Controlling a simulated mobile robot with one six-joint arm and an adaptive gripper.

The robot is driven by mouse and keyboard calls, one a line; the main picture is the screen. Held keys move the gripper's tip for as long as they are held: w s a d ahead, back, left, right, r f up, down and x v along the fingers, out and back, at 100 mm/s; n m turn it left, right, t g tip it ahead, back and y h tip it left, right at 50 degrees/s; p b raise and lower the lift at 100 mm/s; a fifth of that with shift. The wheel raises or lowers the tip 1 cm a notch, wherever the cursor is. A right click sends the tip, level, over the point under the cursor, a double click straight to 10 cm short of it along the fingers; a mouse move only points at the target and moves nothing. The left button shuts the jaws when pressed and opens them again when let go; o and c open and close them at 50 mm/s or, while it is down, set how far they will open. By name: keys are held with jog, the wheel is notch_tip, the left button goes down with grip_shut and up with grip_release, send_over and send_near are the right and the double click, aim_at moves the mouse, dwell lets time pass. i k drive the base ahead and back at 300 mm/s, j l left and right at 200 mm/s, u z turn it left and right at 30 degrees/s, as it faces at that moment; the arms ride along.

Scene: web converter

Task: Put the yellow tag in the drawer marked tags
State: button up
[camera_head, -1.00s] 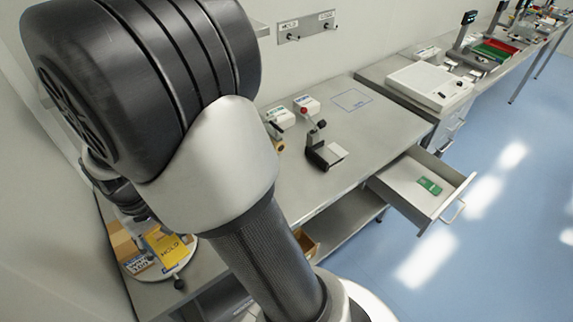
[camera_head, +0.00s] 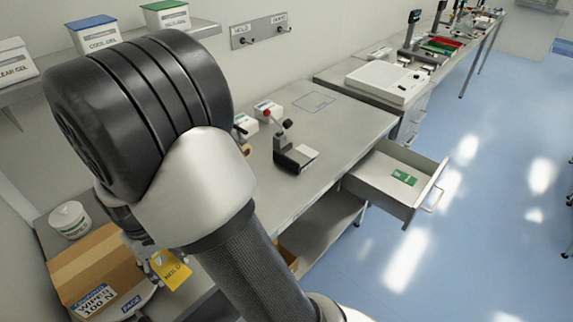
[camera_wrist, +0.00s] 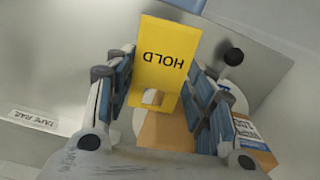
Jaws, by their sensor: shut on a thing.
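The yellow tag (camera_head: 172,270), printed HOLD, hangs in my gripper at the lower left of the head view. In the wrist view the yellow tag (camera_wrist: 163,62) stands between the two fingers of my gripper (camera_wrist: 160,98), which is shut on it. A drawer (camera_head: 366,180) is pulled open at the right end of the bench, with a green tag (camera_head: 404,178) lying inside. The drawer's marking cannot be read. The yellow tag is well to the left of the drawer.
A cardboard box of wipers (camera_head: 95,262) stands beside the gripper. A small black device with a red knob (camera_head: 292,155) stands on the bench (camera_head: 318,128). A shelf (camera_head: 120,45) with labelled boxes is above. The floor before the drawer is clear.

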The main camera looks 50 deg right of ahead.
aim_at(390, 173)
jog(key=z, duration=1.9)
jog(key=i+l+z, duration=0.15)
jog(key=z, duration=0.25)
jog(key=i+z, duration=0.6)
jog(key=z, duration=0.25)
jog(key=i+j, duration=0.1)
jog(key=i, duration=0.25)
jog(key=i+j, duration=0.15)
jog(key=i, duration=0.15)
